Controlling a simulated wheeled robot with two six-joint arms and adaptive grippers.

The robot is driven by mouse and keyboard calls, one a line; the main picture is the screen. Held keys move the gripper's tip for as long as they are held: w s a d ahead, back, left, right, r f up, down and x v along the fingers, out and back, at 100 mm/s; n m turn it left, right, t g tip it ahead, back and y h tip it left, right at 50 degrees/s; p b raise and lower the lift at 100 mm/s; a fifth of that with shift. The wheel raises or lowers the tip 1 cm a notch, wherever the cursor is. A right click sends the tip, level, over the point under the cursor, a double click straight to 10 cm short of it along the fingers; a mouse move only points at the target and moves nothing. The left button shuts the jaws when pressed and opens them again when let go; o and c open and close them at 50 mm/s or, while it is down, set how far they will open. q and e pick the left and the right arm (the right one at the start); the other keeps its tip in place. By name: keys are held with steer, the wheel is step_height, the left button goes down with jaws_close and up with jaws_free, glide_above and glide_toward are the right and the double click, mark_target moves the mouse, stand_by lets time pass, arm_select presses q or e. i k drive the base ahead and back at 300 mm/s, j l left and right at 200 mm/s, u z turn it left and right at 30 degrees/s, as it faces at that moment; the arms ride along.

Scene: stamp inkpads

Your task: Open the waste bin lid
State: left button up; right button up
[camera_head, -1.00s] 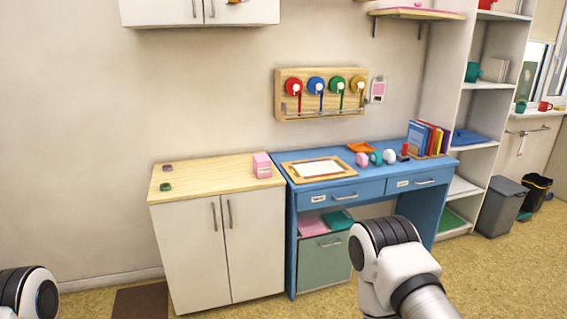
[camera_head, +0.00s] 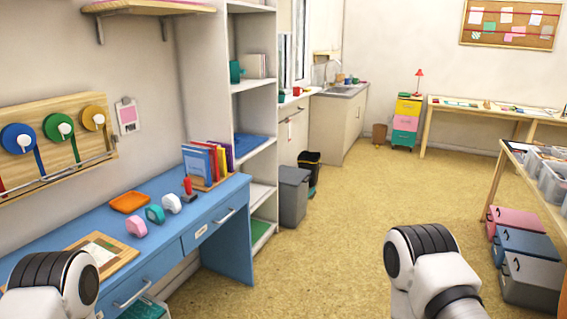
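A grey bin (camera_head: 292,200) stands on the floor just past the white shelf unit. Its top looks flat and closed. A smaller black bin (camera_head: 309,160) stands just behind it, with something teal low at its side. Its top looks dark, and I cannot tell whether it has a lid. Which of the two is the waste bin is not clear from the view. Links of both my arms show at the bottom, far nearer than the bins. Neither of my grippers is in view.
A blue desk (camera_head: 212,205) with inkpads and books runs along the left, next to the white shelf unit (camera_head: 235,75). Grey, blue and pink boxes (camera_head: 528,280) sit under a table at right. The yellow floor (camera_head: 370,190) between is clear.

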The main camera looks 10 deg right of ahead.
mark_target(292, 176)
steer(key=i+l+z, duration=0.35)
steer(key=i, duration=0.35)
steer(key=i+z, duration=0.4)
steer(key=i, duration=0.25)
steer(key=i+z, duration=0.35)
steer(key=i, duration=0.35)
steer(key=i+l+u, duration=0.1)
steer(key=i+u, duration=0.15)
steer(key=i, duration=0.35)
steer(key=i+l+u, duration=0.25)
steer(key=i, duration=0.3)
steer(key=i+l+u, duration=0.2)
steer(key=i, duration=0.35)
steer(key=i+l+u, duration=0.25)
steer(key=i+l, duration=0.2)
steer(key=i+l+u, duration=0.6)
steer(key=l, duration=0.2)
steer(key=i+l+u, duration=0.25)
steer(key=l+u, duration=0.2)
steer(key=l, duration=0.25)
steer(key=i+l+u, duration=0.2)
steer(key=l, duration=0.2)
steer(key=l+u, duration=0.2)
steer(key=l, duration=0.15)
